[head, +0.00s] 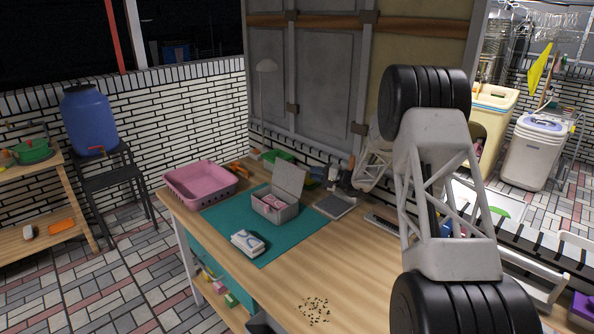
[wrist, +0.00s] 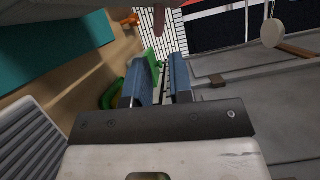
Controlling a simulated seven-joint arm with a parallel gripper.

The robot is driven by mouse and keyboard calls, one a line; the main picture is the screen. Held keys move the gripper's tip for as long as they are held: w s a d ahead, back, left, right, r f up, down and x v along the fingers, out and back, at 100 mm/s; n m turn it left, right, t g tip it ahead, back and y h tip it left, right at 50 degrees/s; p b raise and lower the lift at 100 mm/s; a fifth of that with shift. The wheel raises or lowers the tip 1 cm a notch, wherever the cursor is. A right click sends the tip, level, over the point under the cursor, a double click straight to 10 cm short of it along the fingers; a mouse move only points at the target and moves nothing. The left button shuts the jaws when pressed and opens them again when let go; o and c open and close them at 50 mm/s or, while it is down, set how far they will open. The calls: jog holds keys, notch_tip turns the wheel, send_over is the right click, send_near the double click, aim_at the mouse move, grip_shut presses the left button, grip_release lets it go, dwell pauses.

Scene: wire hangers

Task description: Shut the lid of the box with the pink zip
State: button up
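A grey box (head: 272,210) stands on the teal mat with its lid (head: 288,178) raised at the back. Something pink (head: 270,202) shows in its opening; I cannot make out a zip. My gripper (head: 316,173) is just right of and behind the raised lid in the head view, apparently apart from it. In the wrist view its two blue fingers (wrist: 155,82) are spread, with nothing held between them. A grey surface at the top edge of the wrist view is too cropped to name surely.
A pink basket (head: 200,184) stands left of the box. A white packet (head: 248,242) lies in front on the teal mat (head: 222,220). A grey ridged object (head: 335,206) lies right of the box, and a green item (head: 278,156) stands behind. The wooden table's front is mostly clear.

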aim_at(297, 169)
jog(key=shift+a, duration=0.1)
jog(key=shift+x, duration=3.85)
grip_shut()
